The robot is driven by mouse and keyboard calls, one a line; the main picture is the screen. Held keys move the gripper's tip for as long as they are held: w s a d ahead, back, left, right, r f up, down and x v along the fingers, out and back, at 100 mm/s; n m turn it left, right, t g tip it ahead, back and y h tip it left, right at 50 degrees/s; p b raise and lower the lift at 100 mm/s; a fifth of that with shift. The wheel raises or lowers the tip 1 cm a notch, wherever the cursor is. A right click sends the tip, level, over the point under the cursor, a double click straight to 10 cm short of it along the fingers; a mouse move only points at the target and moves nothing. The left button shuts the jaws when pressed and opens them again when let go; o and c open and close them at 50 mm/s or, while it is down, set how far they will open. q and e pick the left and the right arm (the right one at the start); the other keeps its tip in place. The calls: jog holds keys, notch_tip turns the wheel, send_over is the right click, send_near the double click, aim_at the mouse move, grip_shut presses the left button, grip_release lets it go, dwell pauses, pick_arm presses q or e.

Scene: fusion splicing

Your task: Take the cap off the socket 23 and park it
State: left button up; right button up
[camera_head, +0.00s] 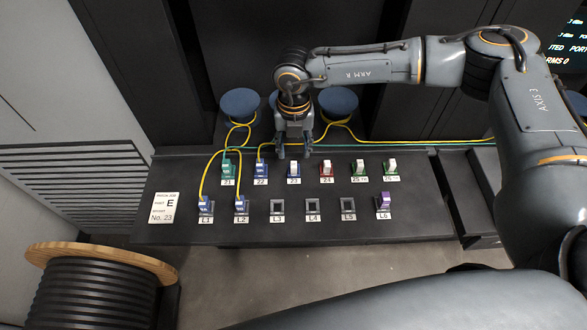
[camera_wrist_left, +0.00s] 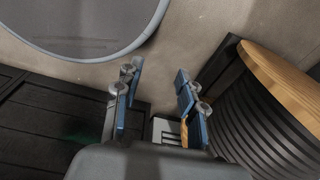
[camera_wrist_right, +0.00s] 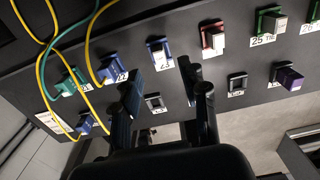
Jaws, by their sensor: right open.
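Socket 23 (camera_head: 294,178) is a blue socket in the upper row of the panel, with a white cap (camera_head: 294,168) on it. In the right wrist view the cap (camera_wrist_right: 159,52) shows ahead of the fingers. My right gripper (camera_head: 294,150) is open and empty, above and just behind the cap, apart from it. Its fingers also show in the right wrist view (camera_wrist_right: 160,82). My left gripper (camera_wrist_left: 160,92) is open and empty in the left wrist view, away from the panel. Frames L3 (camera_head: 277,206), L4 (camera_head: 312,205) and L5 (camera_head: 348,204) in the lower row are empty.
L6 (camera_head: 383,202) holds a purple piece. A cable drum (camera_head: 95,290) stands at front left.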

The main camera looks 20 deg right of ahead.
aim_at(294, 164)
notch_tip(294, 164, down, 6)
jog(key=b, duration=0.4)
pick_arm(q)
jog(key=shift+g, duration=0.3)
jog(key=s+f, duration=0.2)
jog(key=f, duration=0.1)
jog(key=s+f, duration=0.1)
jog(key=f, duration=0.1)
jog(key=shift+a, duration=0.1)
jog(key=shift+w+r, duration=0.1)
jog(key=shift+w, duration=0.05)
pick_arm(e)
jog(key=shift+r, duration=0.1)
pick_arm(q)
jog(key=shift+w, duration=0.5)
jog(key=shift+s+f+b, duration=0.2)
jog(key=shift+f+b, duration=0.2)
jog(key=shift+b, duration=0.05)
pick_arm(e)
grip_shut()
pick_arm(q)
jog(key=shift+r, duration=0.1)
pick_arm(e)
jog(key=shift+r, duration=0.15)
